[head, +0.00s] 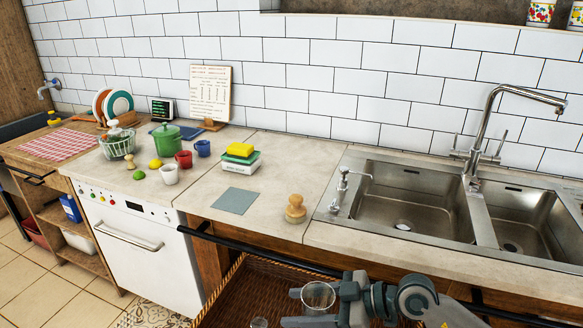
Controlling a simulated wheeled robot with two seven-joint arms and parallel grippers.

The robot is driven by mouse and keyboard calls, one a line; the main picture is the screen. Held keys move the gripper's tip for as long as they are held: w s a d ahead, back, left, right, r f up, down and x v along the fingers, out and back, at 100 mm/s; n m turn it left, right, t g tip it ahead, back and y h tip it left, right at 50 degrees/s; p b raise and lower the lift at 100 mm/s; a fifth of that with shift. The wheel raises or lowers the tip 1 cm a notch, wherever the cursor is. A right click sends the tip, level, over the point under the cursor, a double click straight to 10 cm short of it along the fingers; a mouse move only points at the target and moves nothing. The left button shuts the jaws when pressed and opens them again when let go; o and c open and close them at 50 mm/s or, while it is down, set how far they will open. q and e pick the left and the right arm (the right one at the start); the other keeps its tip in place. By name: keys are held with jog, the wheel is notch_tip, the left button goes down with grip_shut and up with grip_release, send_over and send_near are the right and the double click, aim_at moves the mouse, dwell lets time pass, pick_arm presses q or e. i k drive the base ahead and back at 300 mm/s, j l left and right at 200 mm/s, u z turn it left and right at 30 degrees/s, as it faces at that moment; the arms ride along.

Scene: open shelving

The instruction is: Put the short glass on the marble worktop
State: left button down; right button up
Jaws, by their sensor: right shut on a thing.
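A clear short glass (318,293) is between the fingers of my right gripper (303,306), which is shut on it. A second clear glass (259,323) shows partly at the bottom edge, in the basket. My left gripper is not in view.
A grey square mat (235,201) and a wooden knob-like object (295,208) lie on the worktop, with bare stone between and behind them. A steel double sink (410,200) is to the right. A dark rail (260,256) runs below the front edge.

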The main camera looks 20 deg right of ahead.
aim_at(265, 205)
jog(key=i+j+z, duration=0.55)
jog(key=j+z, duration=0.15)
jog(key=i+j+z, duration=0.15)
jog(key=j+z, duration=0.2)
jog(key=j, duration=0.25)
jog(key=i+j+z, duration=0.1)
jog(key=j+z, duration=0.25)
jog(key=j, duration=0.2)
jog(key=j+z, duration=0.35)
jog(key=j, duration=0.2)
jog(key=j+z, duration=0.35)
jog(key=j, duration=0.25)
